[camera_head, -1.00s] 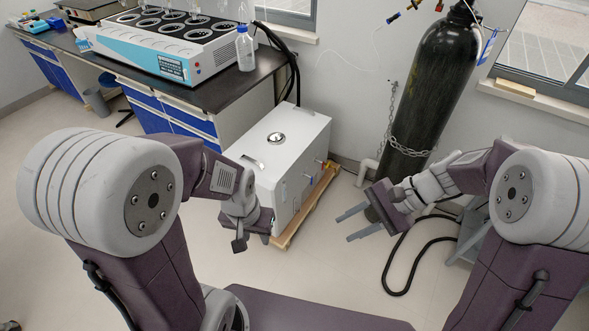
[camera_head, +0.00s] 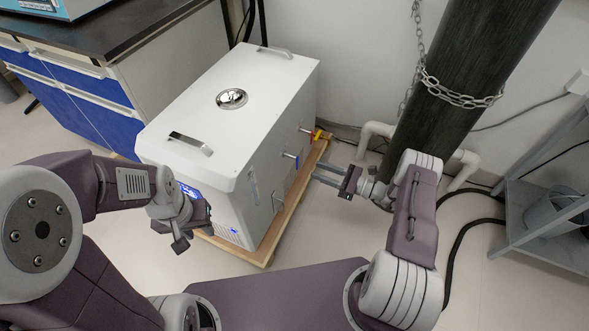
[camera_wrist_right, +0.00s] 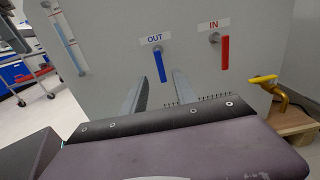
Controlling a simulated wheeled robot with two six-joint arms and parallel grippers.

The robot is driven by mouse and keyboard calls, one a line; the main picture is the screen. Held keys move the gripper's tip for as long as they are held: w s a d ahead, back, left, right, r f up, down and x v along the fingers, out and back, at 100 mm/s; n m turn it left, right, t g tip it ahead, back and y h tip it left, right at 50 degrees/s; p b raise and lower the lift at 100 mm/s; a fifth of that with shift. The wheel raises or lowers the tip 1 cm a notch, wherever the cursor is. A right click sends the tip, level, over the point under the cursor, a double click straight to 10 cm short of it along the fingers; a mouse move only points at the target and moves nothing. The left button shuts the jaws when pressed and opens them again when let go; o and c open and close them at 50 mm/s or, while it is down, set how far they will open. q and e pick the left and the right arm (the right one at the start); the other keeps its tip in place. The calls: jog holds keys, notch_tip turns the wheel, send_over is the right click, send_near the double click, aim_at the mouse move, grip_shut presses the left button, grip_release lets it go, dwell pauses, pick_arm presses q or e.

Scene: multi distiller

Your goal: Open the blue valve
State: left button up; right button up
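The blue valve handle (camera_head: 291,156) is on the side of a white box-shaped unit (camera_head: 215,110), facing right in the head view. In the right wrist view the blue handle (camera_wrist_right: 160,66) hangs straight down below an "OUT" label. My right gripper (camera_head: 315,172) is open and empty. Its fingers point at that side, with a gap between them and the handle. In the right wrist view the fingers (camera_wrist_right: 158,88) lie below the handle, one on each side of it. My left gripper (camera_head: 188,230) is near the unit's front; its opening is not clear.
A red handle (camera_wrist_right: 225,52) labelled "IN" hangs right of the blue one. A yellow valve (camera_wrist_right: 264,79) stands low beyond it. A chained dark cylinder (camera_head: 455,90) is behind my right arm. A grey shelf (camera_head: 540,215) stands at right. The unit sits on a wooden pallet (camera_head: 283,223).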

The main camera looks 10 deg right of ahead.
aim_at(298, 163)
jog(key=b+x, duration=0.3)
jog(key=x, duration=0.5)
jog(key=shift+w+a, duration=0.1)
jog(key=shift+w, duration=0.05)
jog(key=shift+w+a+r, duration=0.1)
jog(key=shift+w+a, duration=0.1)
jog(key=shift+a, duration=0.1)
grip_shut()
